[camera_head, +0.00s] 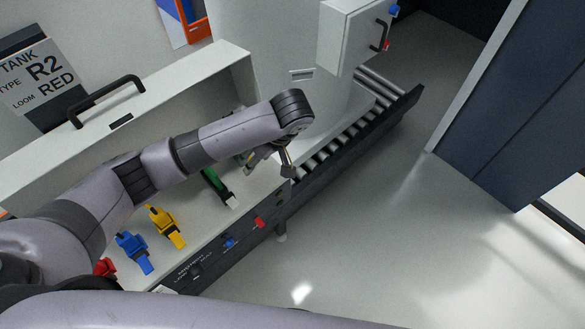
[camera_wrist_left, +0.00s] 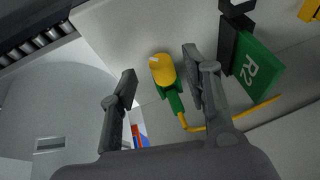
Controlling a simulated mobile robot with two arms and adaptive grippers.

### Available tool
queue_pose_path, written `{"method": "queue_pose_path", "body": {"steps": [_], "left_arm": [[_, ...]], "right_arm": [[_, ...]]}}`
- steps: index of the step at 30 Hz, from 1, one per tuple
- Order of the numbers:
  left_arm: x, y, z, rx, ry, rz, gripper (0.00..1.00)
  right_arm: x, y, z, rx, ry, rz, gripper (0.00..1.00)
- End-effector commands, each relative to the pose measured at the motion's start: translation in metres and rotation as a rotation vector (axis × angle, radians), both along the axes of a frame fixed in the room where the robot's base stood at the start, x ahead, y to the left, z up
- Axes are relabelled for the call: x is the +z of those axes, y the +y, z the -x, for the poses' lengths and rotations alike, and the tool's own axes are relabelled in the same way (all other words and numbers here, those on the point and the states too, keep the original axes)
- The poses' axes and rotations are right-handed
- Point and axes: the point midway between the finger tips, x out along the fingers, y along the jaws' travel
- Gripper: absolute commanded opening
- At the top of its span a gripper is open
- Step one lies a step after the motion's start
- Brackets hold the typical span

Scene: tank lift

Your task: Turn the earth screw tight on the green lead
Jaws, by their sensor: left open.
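My left gripper (camera_head: 268,157) reaches over the panel beside the rollers in the head view. In the left wrist view the left gripper (camera_wrist_left: 159,64) is open, with one finger on each side of a rounded yellow head (camera_wrist_left: 162,69). The yellow head sits on a green body (camera_wrist_left: 175,102), from which a yellow lead (camera_wrist_left: 206,127) bends away. I cannot tell whether the fingers touch it, or whether this head is the earth screw. A green block marked R2 (camera_wrist_left: 256,70) is just right of the fingers. In the head view a green plug (camera_head: 213,181) stands left of the gripper. My right gripper is out of view.
Yellow (camera_head: 165,225), blue (camera_head: 134,250) and red (camera_head: 106,267) plugs stand in a row along the panel. A light wall with a black handle (camera_head: 105,100) rises behind them. A roller conveyor (camera_head: 350,122) runs to the upper right. The floor (camera_head: 390,230) at right is clear.

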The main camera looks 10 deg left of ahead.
Motion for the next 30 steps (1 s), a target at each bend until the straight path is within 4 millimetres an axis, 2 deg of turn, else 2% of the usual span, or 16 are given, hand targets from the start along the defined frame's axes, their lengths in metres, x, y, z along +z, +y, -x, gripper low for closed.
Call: {"method": "queue_pose_path", "body": {"steps": [1, 3, 9, 15, 21, 30], "left_arm": [[0.007, -0.002, -0.001, -0.002, -0.005, -0.005, 0.44], [0.005, -0.025, 0.005, -0.006, -0.002, -0.001, 0.44], [0.004, -0.072, 0.017, -0.003, -0.001, -0.001, 0.44], [0.003, -0.104, 0.025, -0.001, 0.000, -0.002, 0.44], [0.003, -0.117, 0.028, 0.001, 0.000, -0.001, 0.44], [0.003, -0.118, 0.029, 0.001, 0.001, 0.000, 0.44]], "right_arm": [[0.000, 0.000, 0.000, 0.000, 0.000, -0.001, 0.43], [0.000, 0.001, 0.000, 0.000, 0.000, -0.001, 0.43], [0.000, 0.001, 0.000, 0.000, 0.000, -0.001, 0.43], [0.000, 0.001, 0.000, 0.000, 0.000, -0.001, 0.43], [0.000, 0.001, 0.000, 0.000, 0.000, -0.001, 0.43], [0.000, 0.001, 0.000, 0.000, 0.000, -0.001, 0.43]]}}
